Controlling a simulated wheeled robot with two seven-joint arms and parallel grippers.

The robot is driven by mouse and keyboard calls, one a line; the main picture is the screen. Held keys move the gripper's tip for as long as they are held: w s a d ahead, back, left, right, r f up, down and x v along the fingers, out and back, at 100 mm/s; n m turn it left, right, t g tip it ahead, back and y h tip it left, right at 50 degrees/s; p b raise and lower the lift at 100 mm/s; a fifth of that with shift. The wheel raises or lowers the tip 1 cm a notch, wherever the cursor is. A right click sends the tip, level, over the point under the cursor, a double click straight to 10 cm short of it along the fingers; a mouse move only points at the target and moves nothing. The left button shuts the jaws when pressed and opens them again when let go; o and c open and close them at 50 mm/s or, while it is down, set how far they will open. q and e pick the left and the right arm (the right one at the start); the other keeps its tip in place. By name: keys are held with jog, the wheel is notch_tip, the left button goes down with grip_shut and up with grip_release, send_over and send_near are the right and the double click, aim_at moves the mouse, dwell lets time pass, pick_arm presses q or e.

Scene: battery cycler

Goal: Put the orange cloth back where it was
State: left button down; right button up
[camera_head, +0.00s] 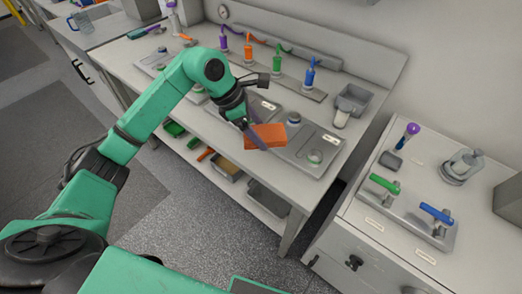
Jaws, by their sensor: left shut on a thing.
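The orange cloth (267,136) is a folded, flat block in the head view, near the front edge of the long bench. My left gripper (246,124) reaches in from the left and is shut on the cloth at its left side. The cloth appears to be held over the bench front; I cannot tell whether it touches the surface. My right gripper is not in view.
Purple, orange, green and blue handled valves (309,73) stand along the back of the bench (205,125). Grey plates with round fittings (314,156) lie near the cloth. A grey bin (353,100) stands at the right end. A lower shelf holds trays (268,196). A cabinet (350,235) stands at right.

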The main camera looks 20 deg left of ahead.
pick_arm(q)
jog(key=f, duration=0.3)
jog(key=f+p, duration=0.1)
jog(key=f, duration=0.2)
jog(key=f+p, duration=0.1)
jog(key=f, duration=0.2)
jog(key=shift+d+f, duration=0.25)
jog(key=shift+f, duration=0.15)
jog(key=shift+f+b, duration=0.4)
jog(key=shift+b, duration=0.05)
grip_release()
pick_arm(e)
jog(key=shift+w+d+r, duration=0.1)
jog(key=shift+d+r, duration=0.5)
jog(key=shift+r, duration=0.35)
pick_arm(q)
jog(key=shift+r, duration=0.1)
